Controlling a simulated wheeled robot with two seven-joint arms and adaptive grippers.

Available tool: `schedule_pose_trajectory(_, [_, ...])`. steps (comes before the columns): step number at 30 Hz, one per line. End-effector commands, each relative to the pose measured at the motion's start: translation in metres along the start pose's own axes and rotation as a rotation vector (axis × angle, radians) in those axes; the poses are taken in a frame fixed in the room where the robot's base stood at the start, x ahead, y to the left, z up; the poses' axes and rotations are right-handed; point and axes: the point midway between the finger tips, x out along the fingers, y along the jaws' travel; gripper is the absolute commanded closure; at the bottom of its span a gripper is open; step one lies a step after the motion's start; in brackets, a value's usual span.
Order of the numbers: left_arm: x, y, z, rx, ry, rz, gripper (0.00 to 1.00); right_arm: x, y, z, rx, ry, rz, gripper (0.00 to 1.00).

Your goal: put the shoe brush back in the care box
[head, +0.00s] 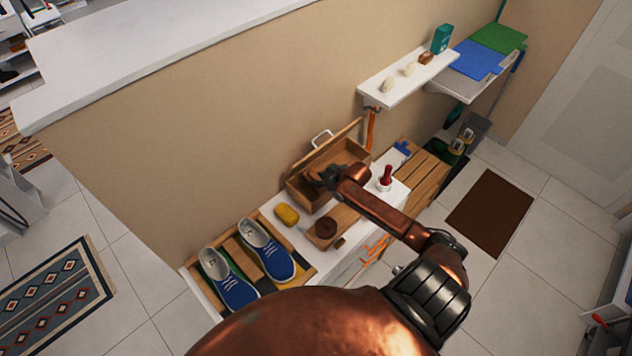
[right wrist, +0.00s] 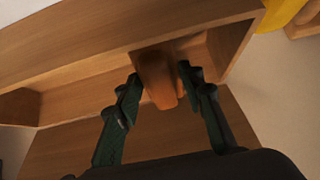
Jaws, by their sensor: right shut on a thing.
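The care box (head: 301,196) is an open wooden box with a raised lid and a metal handle, standing on the white bench against the wall. My right gripper (head: 325,179) is over its opening. In the right wrist view, the gripper (right wrist: 160,82) is shut on an orange-brown wooden piece, which I take for the shoe brush (right wrist: 157,78). The brush points down toward the inside of the box (right wrist: 75,62), beside a wooden wall. Whether it touches the bottom cannot be told. In the head view my gripper and arm hide the brush. My left gripper is not in view.
A yellow sponge (head: 286,214) lies left of the box, and blue shoes (head: 265,250) sit further left. A white shelf (head: 405,78) juts out above right.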

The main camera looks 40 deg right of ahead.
Motion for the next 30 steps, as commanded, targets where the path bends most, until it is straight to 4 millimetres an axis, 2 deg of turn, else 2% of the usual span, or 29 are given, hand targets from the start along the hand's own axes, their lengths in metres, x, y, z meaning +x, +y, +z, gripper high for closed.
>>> schedule_pose_trajectory(3, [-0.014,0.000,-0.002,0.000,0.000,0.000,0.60,-0.002,0.000,-0.012,-0.004,-0.103,0.004,0.91])
schedule_pose_trajectory(11, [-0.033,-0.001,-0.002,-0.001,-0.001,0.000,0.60,0.002,0.000,-0.017,-0.001,-0.368,0.014,0.91])
schedule_pose_trajectory(12, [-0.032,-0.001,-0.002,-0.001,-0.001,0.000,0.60,0.010,-0.001,-0.003,0.003,-0.371,0.012,0.91])
schedule_pose_trajectory(15, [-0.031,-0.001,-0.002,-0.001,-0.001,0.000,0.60,0.020,0.000,0.006,0.003,-0.365,0.012,0.91])
schedule_pose_trajectory(28, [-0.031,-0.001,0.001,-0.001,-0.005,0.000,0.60,0.025,0.001,0.010,0.000,-0.360,0.013,0.91])
schedule_pose_trajectory(29, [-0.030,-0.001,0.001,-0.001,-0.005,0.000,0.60,0.026,0.001,0.011,0.000,-0.361,0.013,0.64])
schedule_pose_trajectory(30, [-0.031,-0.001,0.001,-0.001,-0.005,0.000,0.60,0.025,0.001,0.011,0.000,-0.361,0.013,0.61])
